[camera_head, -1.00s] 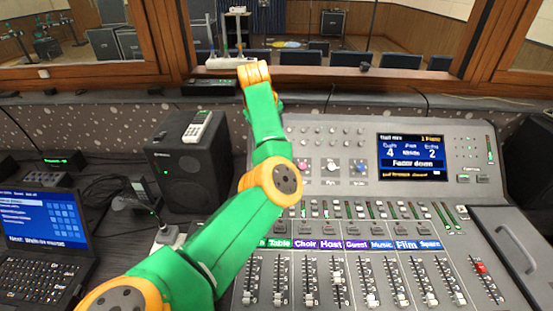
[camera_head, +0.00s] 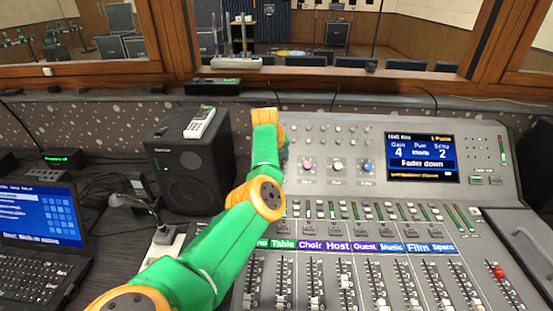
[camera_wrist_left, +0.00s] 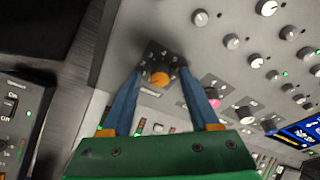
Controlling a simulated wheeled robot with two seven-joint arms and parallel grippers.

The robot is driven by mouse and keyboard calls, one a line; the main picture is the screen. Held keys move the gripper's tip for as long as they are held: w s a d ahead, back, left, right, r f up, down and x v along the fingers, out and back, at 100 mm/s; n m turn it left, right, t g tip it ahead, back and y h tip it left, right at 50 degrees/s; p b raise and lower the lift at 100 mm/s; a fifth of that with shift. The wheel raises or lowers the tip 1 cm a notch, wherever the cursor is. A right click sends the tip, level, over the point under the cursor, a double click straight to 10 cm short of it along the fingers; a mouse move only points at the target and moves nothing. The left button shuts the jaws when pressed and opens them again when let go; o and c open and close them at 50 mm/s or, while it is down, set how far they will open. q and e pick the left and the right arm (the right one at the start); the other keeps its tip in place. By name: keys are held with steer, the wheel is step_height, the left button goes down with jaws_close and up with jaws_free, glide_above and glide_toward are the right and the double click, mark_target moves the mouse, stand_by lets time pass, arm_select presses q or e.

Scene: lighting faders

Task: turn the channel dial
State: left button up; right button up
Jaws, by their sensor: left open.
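The orange dial (camera_wrist_left: 160,79) sits on a dark square plate on the console panel in the left wrist view. My left gripper (camera_wrist_left: 162,72) is open, with one blue finger on each side of the dial. I see gaps beside the dial; contact does not show. In the head view my green and orange left arm (camera_head: 230,235) reaches over the console's left side and hides its fingers and this dial. My right gripper is not in view.
Pink (camera_head: 308,165), white (camera_head: 337,165) and blue (camera_head: 367,166) knobs stand right of my arm. The mixing console (camera_head: 500,150) has a lit screen (camera_head: 421,158) and rows of faders below. A black speaker (camera_head: 190,165) and laptop (camera_head: 40,235) are on the left.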

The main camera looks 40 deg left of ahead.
arm_select(q)
jaws_close()
steer(key=shift+f+m, duration=0.1)
steer(key=shift+m, duration=0.3)
steer(key=shift+d+m+g+b, duration=0.1)
steer(key=shift+m+g+b, duration=0.2)
steer(key=shift+m+b, duration=0.45)
steer(key=m+y, duration=0.1)
steer(key=m, duration=0.3)
steer(key=shift+w+m+g, duration=0.1)
steer(key=shift+m+g, duration=0.2)
steer(key=shift+m, duration=0.05)
steer(key=shift+d, duration=0.1)
jaws_free()
steer(key=shift+y+b, duration=0.3)
steer(key=shift+b, duration=0.05)
